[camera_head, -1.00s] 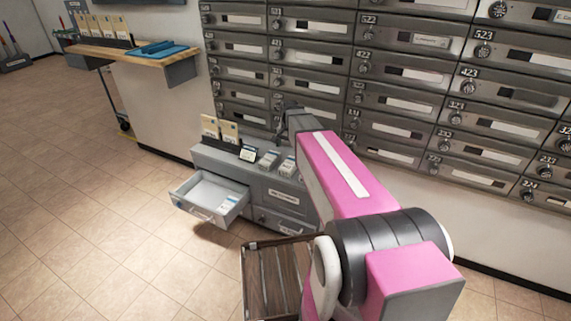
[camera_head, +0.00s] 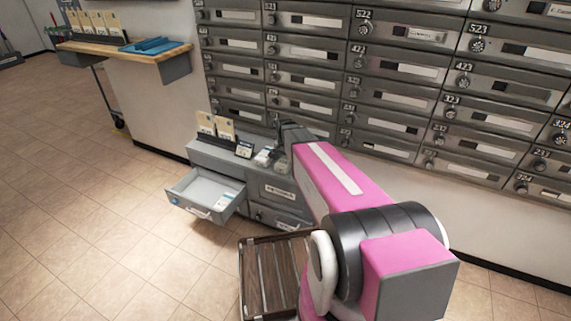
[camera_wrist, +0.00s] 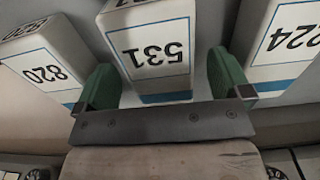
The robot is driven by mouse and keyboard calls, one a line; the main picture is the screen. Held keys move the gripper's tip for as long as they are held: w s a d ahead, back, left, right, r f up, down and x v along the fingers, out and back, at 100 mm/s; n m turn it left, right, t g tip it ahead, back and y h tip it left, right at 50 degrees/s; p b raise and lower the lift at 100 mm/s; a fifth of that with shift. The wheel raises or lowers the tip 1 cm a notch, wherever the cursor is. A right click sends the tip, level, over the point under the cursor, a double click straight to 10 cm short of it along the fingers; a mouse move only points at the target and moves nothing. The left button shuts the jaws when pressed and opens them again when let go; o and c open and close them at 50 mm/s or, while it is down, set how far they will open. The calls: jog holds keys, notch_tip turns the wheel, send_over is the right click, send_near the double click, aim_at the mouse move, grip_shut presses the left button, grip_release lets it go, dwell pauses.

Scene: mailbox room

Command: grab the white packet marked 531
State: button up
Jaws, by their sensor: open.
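In the wrist view, the white packet marked 531 (camera_wrist: 152,45) shows upside down, with a blue line around its number and a blue band. My gripper (camera_wrist: 160,66) is open, with one green finger on each side of this packet. I cannot tell whether either finger touches it. A packet marked 820 (camera_wrist: 42,62) is to its left and one marked 224 (camera_wrist: 287,45) to its right. In the head view, small white packets (camera_head: 264,157) are on top of the grey cabinet beside my arm. Their numbers are unreadable there, and my arm hides part of the group.
The grey cabinet (camera_head: 280,193) has an open drawer (camera_head: 205,191) at its left. Yellowish cards (camera_head: 215,126) and a small dark stand (camera_head: 244,150) are on top. A wall of mailboxes (camera_head: 400,95) rises behind. A slatted wooden tray (camera_head: 263,285) is below.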

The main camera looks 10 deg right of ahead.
jog(key=shift+f, duration=0.5)
jog(key=c, duration=1.1)
jog(key=shift+o, duration=0.2)
jog(key=shift+r, duration=0.15)
